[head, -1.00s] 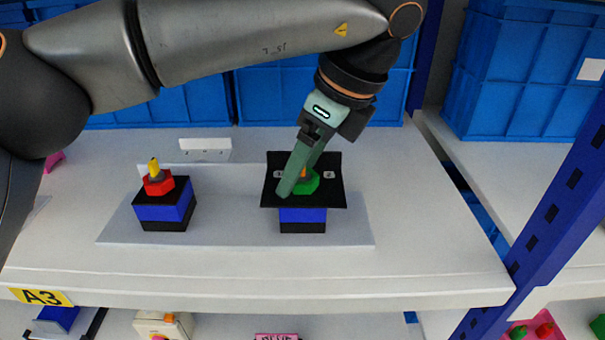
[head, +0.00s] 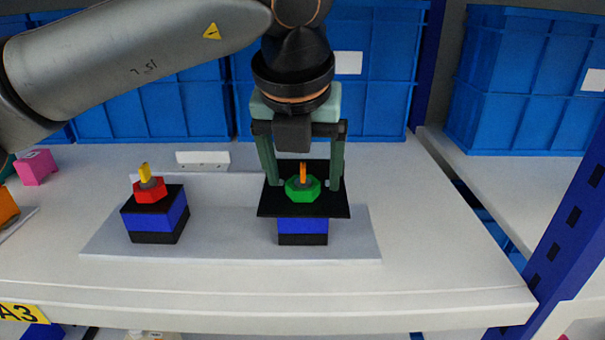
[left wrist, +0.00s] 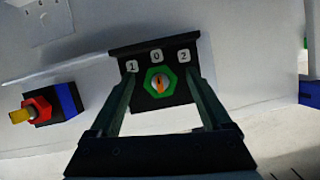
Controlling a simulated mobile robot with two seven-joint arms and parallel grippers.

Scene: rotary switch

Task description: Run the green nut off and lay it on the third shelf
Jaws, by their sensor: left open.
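The green nut (head: 303,189) sits around the base of an orange knob (head: 303,172) on a switch with a black top plate (head: 268,206) and a blue and black body (head: 302,229). In the left wrist view the green nut (left wrist: 147,81) lies flat on the plate, below labels 1, 0 and 2. My left gripper (head: 306,186) is open. Its fingers stand on either side of the nut, apart from it, and it also shows in the left wrist view (left wrist: 164,118). My right gripper is not in view.
A second switch with a red nut (head: 149,190) and yellow knob stands to the left on the same grey base plate (head: 225,245). Blue crates (head: 160,90) line the back. A blue upright post (head: 565,220) stands at the right. The shelf front is clear.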

